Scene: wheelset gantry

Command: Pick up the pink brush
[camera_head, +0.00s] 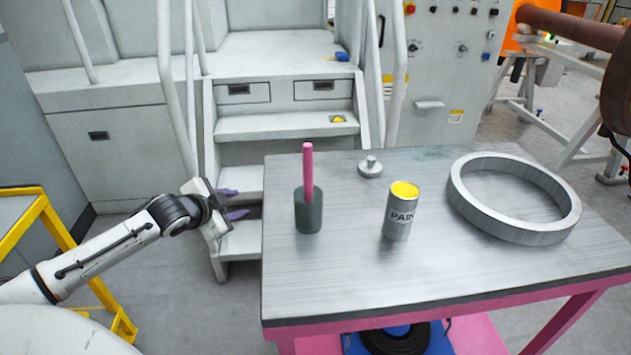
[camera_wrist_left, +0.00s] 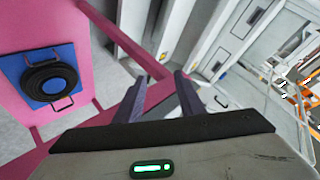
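The pink brush (camera_head: 308,172) stands upright in a dark grey-green cup (camera_head: 308,215) near the left side of the table. Its pink handle sticks up above the rim, and its lower part is hidden inside the cup. My left gripper (camera_head: 237,202) is left of the table's left edge, apart from the brush and cup. Its two purple fingers are spread with nothing between them. They also show in the left wrist view (camera_wrist_left: 160,98), where neither brush nor cup can be seen. My right gripper is not in view.
On the metal table (camera_head: 340,285) stand a paint can (camera_head: 399,215), a large metal ring (camera_head: 515,228) and a small knobbed metal piece (camera_head: 370,169). Steps with handrails (camera_head: 275,127) rise behind. A black coil on a blue base (camera_wrist_left: 48,80) lies on the pink lower frame. The table's front left is clear.

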